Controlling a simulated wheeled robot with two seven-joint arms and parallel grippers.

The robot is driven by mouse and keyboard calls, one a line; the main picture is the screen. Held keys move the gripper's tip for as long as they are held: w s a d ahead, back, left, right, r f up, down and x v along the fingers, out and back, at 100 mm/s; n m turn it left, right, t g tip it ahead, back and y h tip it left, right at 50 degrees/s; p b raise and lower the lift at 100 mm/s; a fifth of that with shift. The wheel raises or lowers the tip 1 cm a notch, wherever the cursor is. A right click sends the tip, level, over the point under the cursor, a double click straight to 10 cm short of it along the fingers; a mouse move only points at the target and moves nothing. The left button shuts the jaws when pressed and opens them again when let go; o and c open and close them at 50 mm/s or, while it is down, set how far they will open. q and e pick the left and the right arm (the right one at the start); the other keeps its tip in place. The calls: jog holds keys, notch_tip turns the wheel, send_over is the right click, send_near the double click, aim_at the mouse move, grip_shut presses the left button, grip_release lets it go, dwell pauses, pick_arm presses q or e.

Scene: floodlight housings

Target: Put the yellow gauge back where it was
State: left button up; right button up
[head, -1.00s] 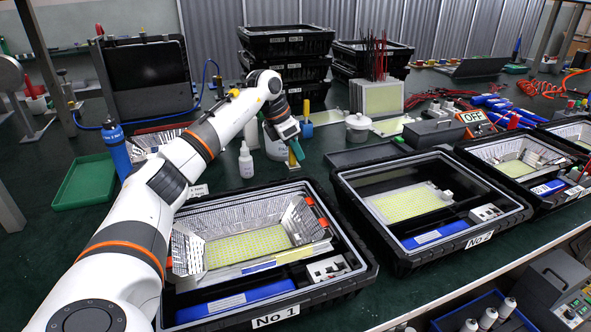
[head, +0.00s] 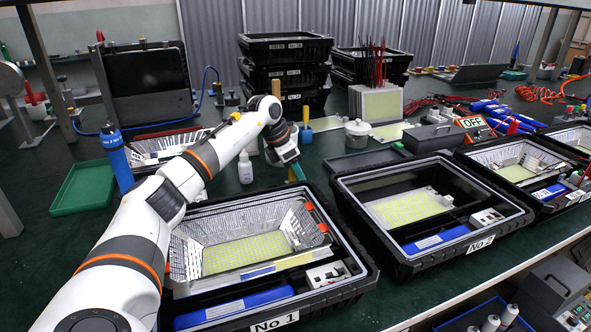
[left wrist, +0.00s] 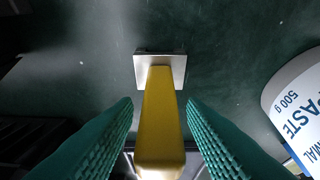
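The yellow gauge (left wrist: 158,115) is a yellow bar with a square silver plate (left wrist: 160,69) at its far end, seen in the left wrist view over the dark green bench. My left gripper (left wrist: 160,118) has its two green ribbed fingers on either side of the bar, with visible gaps, so it is open around the gauge and not clamped. In the head view my left gripper (head: 297,172) is low over the bench, just behind case No 1 (head: 335,222). I cannot make out the gauge there. My right gripper is out of view.
A white paste tub (left wrist: 302,112) stands close on the right in the left wrist view. In the head view a white bottle (head: 245,168) stands left of the gripper. Case No 2 (head: 400,262) is to the right, and a green tray (head: 83,188) lies at the left.

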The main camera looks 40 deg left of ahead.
pick_arm(q)
jog(key=shift+r, duration=0.1)
